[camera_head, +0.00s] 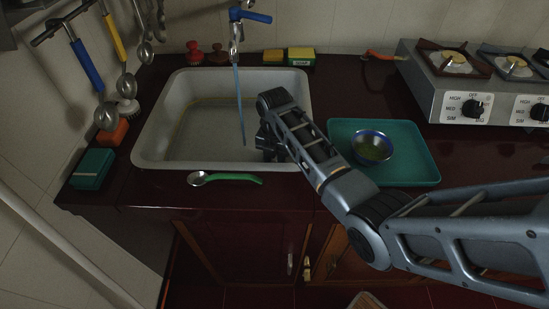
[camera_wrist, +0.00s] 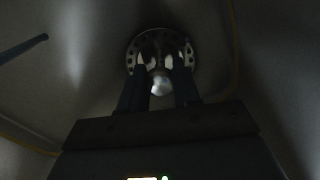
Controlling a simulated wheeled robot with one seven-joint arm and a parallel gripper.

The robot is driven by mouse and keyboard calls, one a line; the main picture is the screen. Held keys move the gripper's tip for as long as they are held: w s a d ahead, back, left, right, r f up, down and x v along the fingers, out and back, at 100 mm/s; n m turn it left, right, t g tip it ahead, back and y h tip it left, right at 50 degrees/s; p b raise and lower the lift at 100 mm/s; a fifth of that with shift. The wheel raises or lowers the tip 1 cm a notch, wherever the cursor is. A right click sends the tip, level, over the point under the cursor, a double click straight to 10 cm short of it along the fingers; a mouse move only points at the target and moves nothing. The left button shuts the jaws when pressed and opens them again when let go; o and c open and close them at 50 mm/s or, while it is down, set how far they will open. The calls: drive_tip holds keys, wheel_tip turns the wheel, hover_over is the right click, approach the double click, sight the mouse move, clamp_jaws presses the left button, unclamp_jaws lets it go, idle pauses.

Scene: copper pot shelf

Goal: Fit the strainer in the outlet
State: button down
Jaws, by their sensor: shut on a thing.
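The strainer (camera_wrist: 160,38) is a round metal disc with holes around its rim, in the wrist view. My gripper (camera_wrist: 160,68) is shut on it, with both fingertips at its middle. In the head view my gripper (camera_head: 268,140) is down inside the right part of the sink (camera_head: 160,120), and the strainer is hidden there. The outlet does not show apart from the strainer in either view. I cannot tell whether the strainer is seated in it or above it. The wrist view is dark.
A blue-handled tap (camera_head: 237,30) sends a thin stream into the sink. A green-handled spoon (camera_head: 225,179) lies on the front counter. A teal tray (camera_head: 415,165) with a bowl (camera_head: 373,147) stands right of the sink. A stove (camera_head: 480,85) is at the back right.

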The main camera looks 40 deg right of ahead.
drive_tip(key=shift+f, duration=0.2)
drive_tip(key=c, duration=0.8)
unclamp_jaws()
drive_tip(key=shift+f+b, duration=0.15)
drive_tip(key=shift+b, duration=0.45)
wheel_tip(320, 180, up, 8)
drive_tip(key=shift+a+r, duration=0.1)
